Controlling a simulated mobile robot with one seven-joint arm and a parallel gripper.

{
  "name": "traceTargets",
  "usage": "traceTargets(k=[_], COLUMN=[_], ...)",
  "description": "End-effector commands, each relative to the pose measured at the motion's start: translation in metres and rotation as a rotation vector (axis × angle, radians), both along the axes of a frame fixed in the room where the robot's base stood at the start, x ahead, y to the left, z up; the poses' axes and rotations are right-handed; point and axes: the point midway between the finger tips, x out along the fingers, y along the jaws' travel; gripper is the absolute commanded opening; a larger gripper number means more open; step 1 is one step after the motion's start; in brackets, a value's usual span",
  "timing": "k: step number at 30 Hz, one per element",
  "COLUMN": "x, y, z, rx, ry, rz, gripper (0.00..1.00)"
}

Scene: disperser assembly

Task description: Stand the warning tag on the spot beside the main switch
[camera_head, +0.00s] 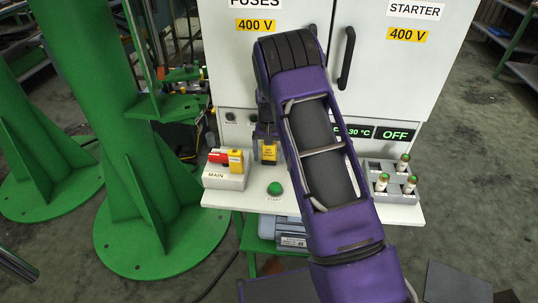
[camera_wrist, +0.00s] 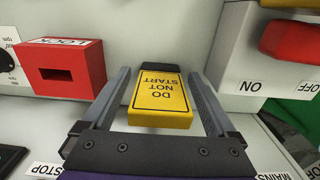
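The yellow warning tag (camera_wrist: 160,98), reading DO NOT START, is between the two fingers of my gripper (camera_wrist: 160,85). A gap shows on each side of it, so the gripper looks open around the tag. A dark piece, perhaps its base, shows at its far end. In the head view the tag (camera_head: 269,152) looks upright just under my gripper (camera_head: 266,132), right of the main switch (camera_head: 224,178). I cannot tell whether it rests on the shelf. The main switch has a red handle (camera_wrist: 292,42) and ON and OFF marks. The spot itself is not visible.
A red LOCK box (camera_wrist: 62,70) is on the tag's other side in the wrist view. A green START button (camera_head: 275,188) is in front. A grey fuse tray (camera_head: 378,168) with several fuses is at the shelf's right. The cabinet (camera_head: 231,60) rises behind; a green column (camera_head: 100,90) stands left.

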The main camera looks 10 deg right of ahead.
Motion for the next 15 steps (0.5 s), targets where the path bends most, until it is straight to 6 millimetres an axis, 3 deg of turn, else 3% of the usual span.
traceTargets(k=[9, 15], x=[0.0, 0.001], y=[0.0, 0.0], z=[0.008, 0.044], rx=[0.001, 0.001], ry=[-0.001, -0.004], rz=[0.0, 0.0], gripper=[0.92, 0.92])
